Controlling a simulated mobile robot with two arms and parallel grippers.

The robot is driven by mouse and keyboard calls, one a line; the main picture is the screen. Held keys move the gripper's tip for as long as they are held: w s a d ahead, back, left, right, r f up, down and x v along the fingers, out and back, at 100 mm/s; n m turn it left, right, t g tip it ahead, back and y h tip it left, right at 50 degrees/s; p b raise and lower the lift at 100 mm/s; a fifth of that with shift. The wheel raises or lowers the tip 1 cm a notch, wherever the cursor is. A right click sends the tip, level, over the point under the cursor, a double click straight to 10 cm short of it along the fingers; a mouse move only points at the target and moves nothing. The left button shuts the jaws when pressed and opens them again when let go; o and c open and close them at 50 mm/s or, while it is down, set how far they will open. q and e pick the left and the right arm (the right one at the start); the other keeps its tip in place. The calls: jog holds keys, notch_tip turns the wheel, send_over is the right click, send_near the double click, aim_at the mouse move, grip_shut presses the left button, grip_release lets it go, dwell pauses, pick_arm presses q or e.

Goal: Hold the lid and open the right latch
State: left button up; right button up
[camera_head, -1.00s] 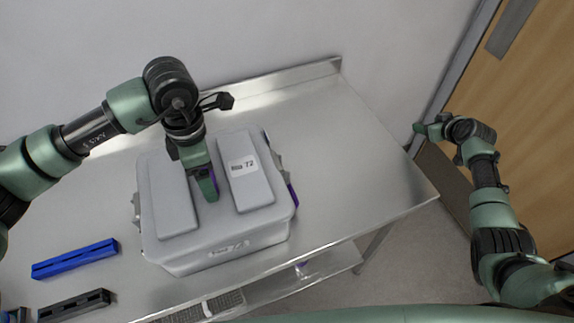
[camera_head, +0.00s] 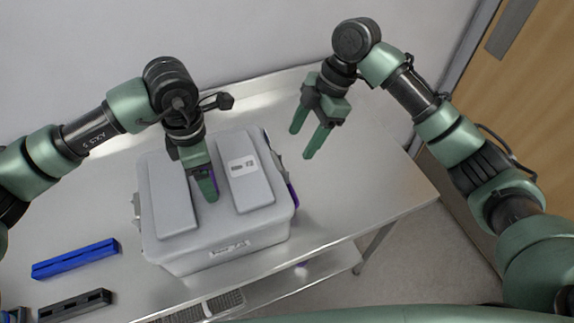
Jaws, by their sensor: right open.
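A grey lidded box (camera_head: 215,248) stands on the metal table. Its lid (camera_head: 252,183) is on, with two raised panels and a label on the right one. The right latch (camera_head: 291,190) shows as a purple and grey part on the box's right side. My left gripper (camera_head: 207,190) points down onto the middle of the lid, between the panels; its arm hides part of the lid, and I cannot tell how far its fingers are apart. My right gripper (camera_head: 306,143) is open and empty, above the table to the right of the box, apart from the latch.
The metal table (camera_head: 375,205) is clear to the right of the box. A blue slotted bar (camera_head: 75,259) and a dark slotted bar (camera_head: 74,305) lie at the left. A wall is behind; a wooden door (camera_head: 535,100) is at the right.

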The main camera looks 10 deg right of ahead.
jog(key=x, duration=1)
jog(key=shift+a+f, duration=0.15)
jog(key=shift+f, duration=0.15)
grip_shut()
